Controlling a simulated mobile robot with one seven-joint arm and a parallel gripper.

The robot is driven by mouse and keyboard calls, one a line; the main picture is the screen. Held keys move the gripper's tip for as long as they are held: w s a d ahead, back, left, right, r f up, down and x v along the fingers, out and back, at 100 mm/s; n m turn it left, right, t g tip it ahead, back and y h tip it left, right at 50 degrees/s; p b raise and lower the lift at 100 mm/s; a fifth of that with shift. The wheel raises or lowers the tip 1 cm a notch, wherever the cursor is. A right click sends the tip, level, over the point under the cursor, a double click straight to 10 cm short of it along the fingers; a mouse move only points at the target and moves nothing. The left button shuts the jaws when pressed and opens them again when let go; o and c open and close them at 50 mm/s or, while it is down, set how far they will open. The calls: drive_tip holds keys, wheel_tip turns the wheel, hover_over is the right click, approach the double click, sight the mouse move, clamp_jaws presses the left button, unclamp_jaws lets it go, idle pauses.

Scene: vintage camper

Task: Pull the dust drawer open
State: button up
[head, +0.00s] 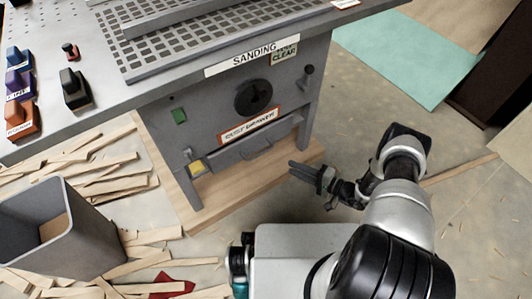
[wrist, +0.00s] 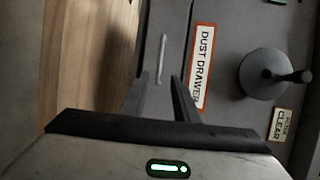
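The dust drawer (head: 232,153) is a grey front low on the sanding machine, under a red-bordered "DUST DRAWER" label (head: 250,125). Its thin handle (head: 258,154) is on the front; the drawer looks shut. My gripper (head: 292,168) is to the right of the handle and a little in front of the machine. In the wrist view the handle (wrist: 162,58) is a pale bar beyond the fingertips, lined up with the gap of my gripper (wrist: 161,77). The fingers are apart with nothing between them. The label (wrist: 203,65) is just right of the right finger.
A round dark knob (head: 254,97) and a small lever (head: 308,72) are on the machine's front above the drawer. A yellow block (head: 197,168) is at the left leg. A grey bin (head: 80,235) and wood strips lie at left. Floor at right is mostly clear.

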sight(261, 154)
drive_tip(key=b+x, duration=0.3)
drive_tip(key=x, duration=1.4)
drive_tip(key=shift+s, duration=0.1)
clamp_jaws()
